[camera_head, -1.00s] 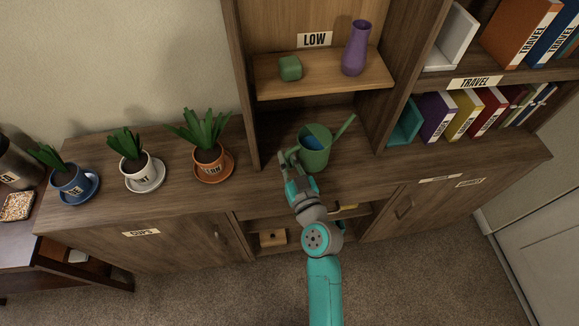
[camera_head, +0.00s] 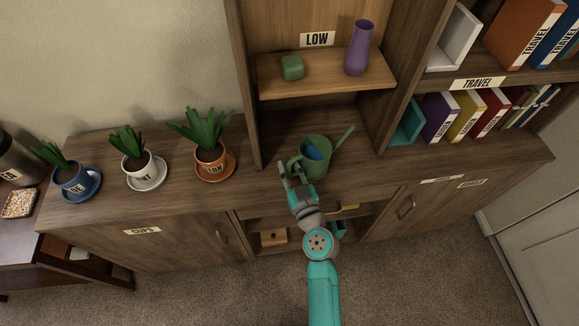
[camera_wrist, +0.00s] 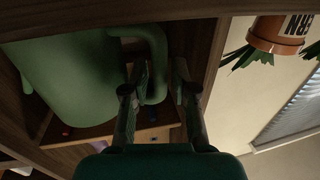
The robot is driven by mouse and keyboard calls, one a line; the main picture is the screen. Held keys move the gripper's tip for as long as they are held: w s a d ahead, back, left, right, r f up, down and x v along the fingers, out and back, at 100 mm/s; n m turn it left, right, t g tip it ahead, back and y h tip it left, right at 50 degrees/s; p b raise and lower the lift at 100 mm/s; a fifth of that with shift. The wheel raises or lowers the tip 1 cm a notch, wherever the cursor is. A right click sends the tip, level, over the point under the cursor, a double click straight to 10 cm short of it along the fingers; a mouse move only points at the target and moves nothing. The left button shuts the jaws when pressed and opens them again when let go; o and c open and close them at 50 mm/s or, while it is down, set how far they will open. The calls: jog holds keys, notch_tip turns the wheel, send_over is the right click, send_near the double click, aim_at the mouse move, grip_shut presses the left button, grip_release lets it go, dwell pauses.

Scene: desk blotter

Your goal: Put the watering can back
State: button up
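The green watering can (camera_head: 318,168) is over the cabinet top, in front of the open bay below the LOW shelf. Its spout points up and right, and blue shows inside its opening. Whether its base touches the cabinet top I cannot tell. My gripper (camera_head: 290,168) is at the can's left front side, shut on its handle. In the wrist view, the can's body (camera_wrist: 75,75) fills the left, and its curved handle (camera_wrist: 157,60) runs down between the fingers of my gripper (camera_wrist: 160,90).
The LOW shelf (camera_head: 325,80) above holds a green block (camera_head: 292,68) and a purple vase (camera_head: 358,48). A potted plant in an orange pot (camera_head: 210,162) stands left of the can, beyond the bay's upright. Books (camera_head: 465,115) stand at right. Bare cabinet top (camera_head: 410,170) lies right of the can.

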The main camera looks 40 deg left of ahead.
dwell(0.3)
jog(key=v, duration=1.2)
jog(key=shift+r, duration=0.1)
jog(key=s+d+f+m+t+h, duration=0.2)
jog(key=s+d+m+h, duration=0.1)
jog(key=d, duration=0.5)
jog(key=s+d+f+m+t+h, duration=0.1)
jog(key=s+d+f+m+h, duration=0.15)
jog(key=d, duration=0.65)
jog(key=s+d+f+m+t+h, duration=0.2)
jog(key=s+d+h, duration=0.15)
jog(key=d, duration=0.45)
jog(key=s+d+r+m+h, duration=0.2)
jog(key=s+d+r+h, duration=0.1)
jog(key=s+d+r, duration=0.3)
jog(key=s+d+r+m+t+h, duration=0.1)
jog(key=s+d+r+m+h, duration=0.1)
jog(key=s+d+r, duration=0.4)
jog(key=shift+s+d+m+h, duration=0.3)
jog(key=shift+s+h, duration=0.6)
jog(key=shift+s, duration=0.95)
